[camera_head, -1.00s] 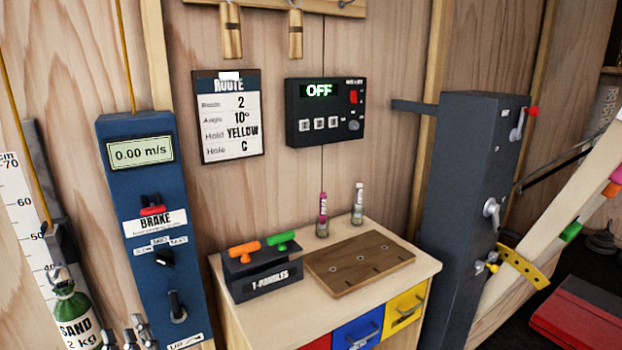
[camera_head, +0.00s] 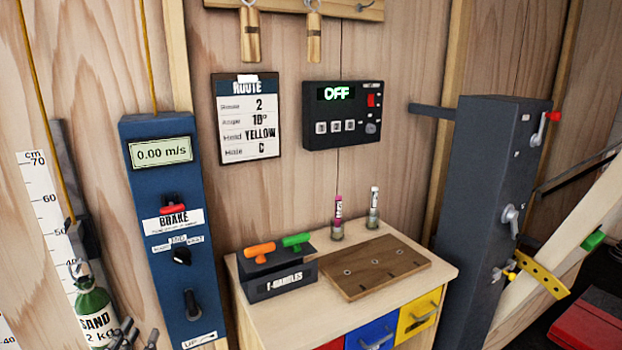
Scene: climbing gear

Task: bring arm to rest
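My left gripper (camera_head: 133,335) shows only by its grey fingertips at the bottom left edge. The tips stand apart with nothing seen between them, so it looks open. The rest of my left arm is out of the picture. My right gripper is not in view.
The blue brake panel (camera_head: 165,270) reads 0.00 m/s. A wooden cabinet (camera_head: 290,322) carries a T-handle box (camera_head: 277,280), a drilled board (camera_head: 375,266) and two small bottles. A dark grey post (camera_head: 483,200) stands at the right. The control box (camera_head: 341,114) reads OFF.

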